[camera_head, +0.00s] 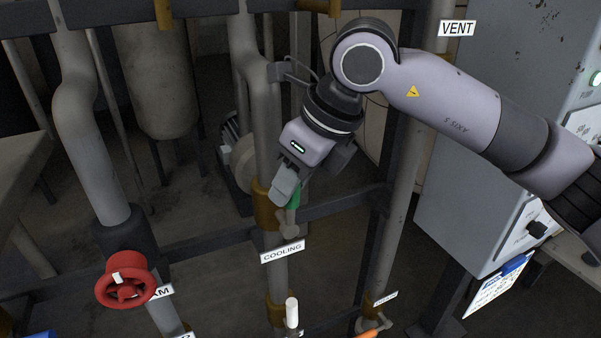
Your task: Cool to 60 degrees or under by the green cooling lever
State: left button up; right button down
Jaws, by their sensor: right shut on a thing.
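The green cooling lever (294,194) is on a brass valve on the middle vertical pipe, just above the COOLING label (283,252). My right gripper (287,190) reaches in from the right and is shut on the green lever. The gripper and its fingers hide part of the lever, whose visible part stands roughly upright along the pipe. No temperature reading is legible in this view. My left gripper is not in view.
A red handwheel (126,280) is on the left pipe. A white-handled valve (292,313) is below the cooling label, and an orange handle (366,334) is at the bottom edge. A grey control cabinet (470,190) stands at the right, near a VENT label (457,28).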

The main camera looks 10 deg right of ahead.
jog(key=shift+s+a+h, duration=0.1)
jog(key=shift+a+h, duration=0.2)
jog(key=shift+a, duration=0.05)
dwell(0.3)
jog(key=c, duration=0.9)
grip_release()
jog(key=shift+a, duration=0.1)
jog(key=shift+c, duration=0.2)
jog(key=b+v, duration=0.1)
jog(key=v, duration=0.6)
jog(key=shift+s, duration=0.15)
